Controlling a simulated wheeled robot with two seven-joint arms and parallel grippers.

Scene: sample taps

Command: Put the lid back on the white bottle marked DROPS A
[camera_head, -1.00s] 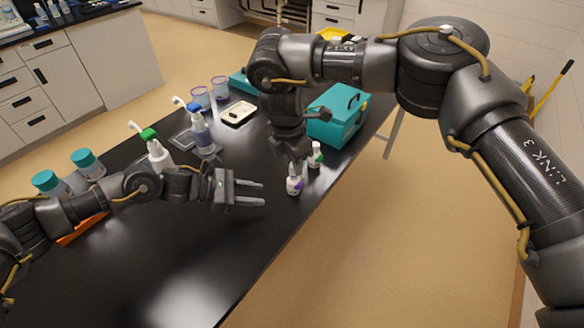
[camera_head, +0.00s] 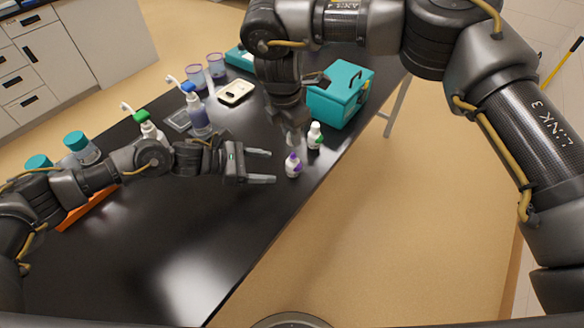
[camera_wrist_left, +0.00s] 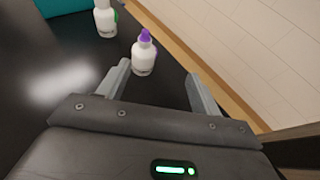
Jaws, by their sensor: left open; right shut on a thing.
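A small white bottle with a purple tip (camera_head: 293,167) stands upright near the table's right edge. A second white bottle, with a green mark (camera_head: 314,136), stands just behind it. Neither label is readable, so I cannot tell which is DROPS A. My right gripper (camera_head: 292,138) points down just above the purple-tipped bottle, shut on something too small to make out. My left gripper (camera_head: 268,166) is open and empty, its fingers pointing at the purple-tipped bottle. In the left wrist view that bottle (camera_wrist_left: 144,59) stands ahead, between the finger lines; the green-marked one (camera_wrist_left: 105,22) is farther back.
A teal box (camera_head: 340,95) stands behind the bottles. The black table (camera_head: 190,240) is bare in front.

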